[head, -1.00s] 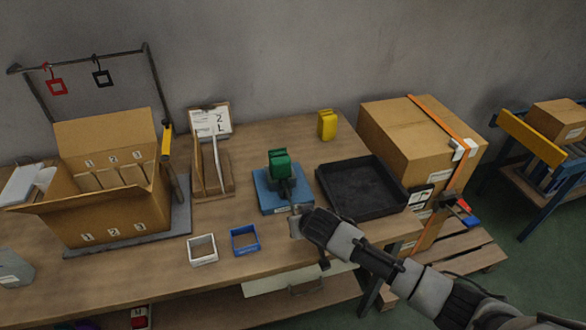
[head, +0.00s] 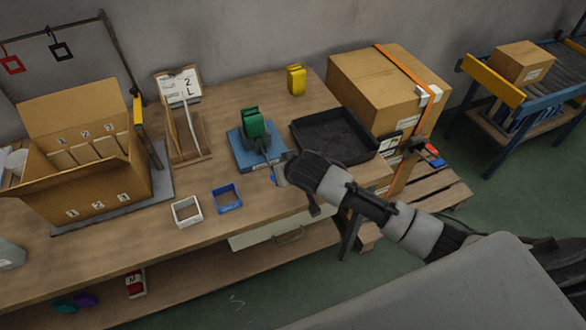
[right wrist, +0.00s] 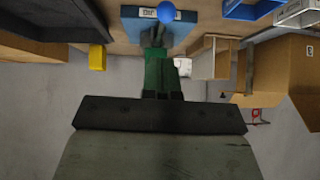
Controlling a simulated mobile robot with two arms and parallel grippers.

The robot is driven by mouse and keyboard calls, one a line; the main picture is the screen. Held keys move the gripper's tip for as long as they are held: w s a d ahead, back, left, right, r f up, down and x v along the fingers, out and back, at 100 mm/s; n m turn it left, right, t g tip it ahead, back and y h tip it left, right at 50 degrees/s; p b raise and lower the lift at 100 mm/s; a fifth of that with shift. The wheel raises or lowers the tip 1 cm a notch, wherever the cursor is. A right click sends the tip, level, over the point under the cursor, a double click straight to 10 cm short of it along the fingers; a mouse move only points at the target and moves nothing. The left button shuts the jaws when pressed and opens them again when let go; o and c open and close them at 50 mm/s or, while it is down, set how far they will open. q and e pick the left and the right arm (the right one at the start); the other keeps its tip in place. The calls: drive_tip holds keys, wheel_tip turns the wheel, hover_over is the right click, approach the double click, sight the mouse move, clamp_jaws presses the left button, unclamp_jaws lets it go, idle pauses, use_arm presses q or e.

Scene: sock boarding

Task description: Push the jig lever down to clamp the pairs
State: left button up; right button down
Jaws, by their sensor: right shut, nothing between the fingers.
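The jig has a blue base (head: 240,158) and green upright pieces (head: 253,125), and stands mid-bench. Its blue base (right wrist: 130,22) and green pieces (right wrist: 160,70) also show in the right wrist view, upside down. A round blue knob, apparently the lever's end, shows in the right wrist view (right wrist: 166,11) and as a small blue spot in the head view (head: 274,176). My right gripper (head: 279,172) is shut and empty at the jig's front right, close to the knob; I cannot tell whether they touch. My left gripper is out of view.
A black tray (head: 370,152) lies right of the jig, and a large strapped carton (head: 360,90) stands beyond it. A white frame (head: 186,221) and a blue frame (head: 237,206) lie at the front edge. A wooden rack (head: 203,155) and open carton (head: 110,220) stand left.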

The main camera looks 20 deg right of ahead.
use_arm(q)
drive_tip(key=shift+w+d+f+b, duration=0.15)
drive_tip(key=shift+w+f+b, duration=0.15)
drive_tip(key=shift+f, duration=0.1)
use_arm(e)
drive_tip(key=v, duration=0.5)
drive_tip(key=shift+s+d, duration=0.1)
drive_tip(key=shift+f, duration=0.1)
